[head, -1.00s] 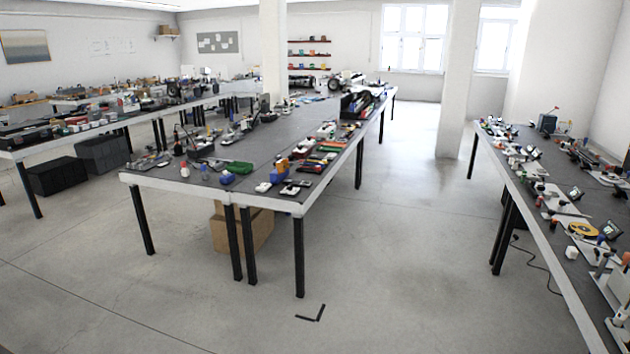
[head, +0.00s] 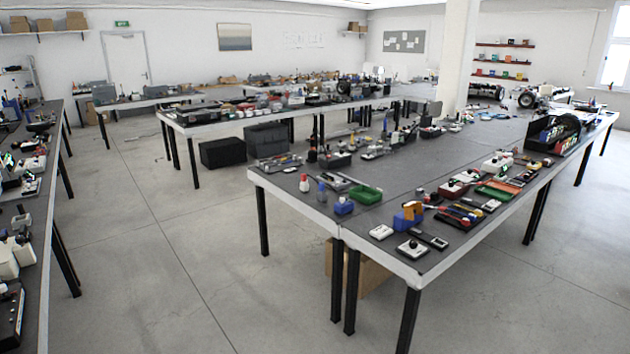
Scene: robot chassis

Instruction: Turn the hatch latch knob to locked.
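I cannot pick out the hatch latch knob for certain. A small white plate with a dark round part (head: 411,249) lies near the front corner of the middle table (head: 330,222). It is too small to tell whether this is the latch or which way it is turned. Neither of my grippers is in view.
The middle table carries many small items, among them a blue and orange block (head: 408,215) and a green tray (head: 365,195). A cardboard box (head: 368,279) is beneath it. Another loaded table (head: 40,262) runs along the left edge. Open floor (head: 190,270) lies between them.

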